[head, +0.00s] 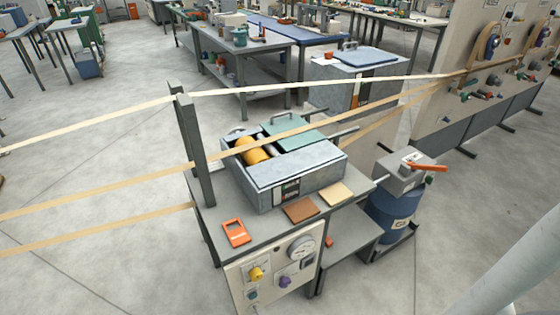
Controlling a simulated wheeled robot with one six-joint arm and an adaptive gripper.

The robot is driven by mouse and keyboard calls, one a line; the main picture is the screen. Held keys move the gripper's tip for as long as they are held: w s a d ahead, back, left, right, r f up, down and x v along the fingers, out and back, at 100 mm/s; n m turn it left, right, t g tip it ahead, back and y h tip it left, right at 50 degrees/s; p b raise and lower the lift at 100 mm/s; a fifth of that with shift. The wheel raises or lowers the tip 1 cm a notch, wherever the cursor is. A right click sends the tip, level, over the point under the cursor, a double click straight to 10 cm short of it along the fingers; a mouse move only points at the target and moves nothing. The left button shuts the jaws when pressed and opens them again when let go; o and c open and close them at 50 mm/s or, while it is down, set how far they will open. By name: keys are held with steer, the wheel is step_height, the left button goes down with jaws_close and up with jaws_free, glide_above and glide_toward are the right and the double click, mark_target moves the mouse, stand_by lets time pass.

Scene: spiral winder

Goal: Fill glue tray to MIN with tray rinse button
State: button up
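The glue tray (325,178) is a grey metal box on a stand in the middle of the head view. It holds a yellow roller (253,151) and is partly covered by a green lid (297,136). A small dark level window (287,190) is on its front wall; MIN mark and glue level are too small to read. Below is a cream control panel (270,262) with a yellow knob (257,273), a purple knob (285,281), a teal control (252,294) and a round gauge (301,247). I cannot tell which is the tray rinse button. My gripper is out of view.
Pale strips (310,85) run across the stand past a grey post (196,150). An orange device (236,232) and brown pad (300,210) lie on the stand. A blue drum (395,213) with an orange-handled pump (428,167) stands right. Floor at lower left is clear.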

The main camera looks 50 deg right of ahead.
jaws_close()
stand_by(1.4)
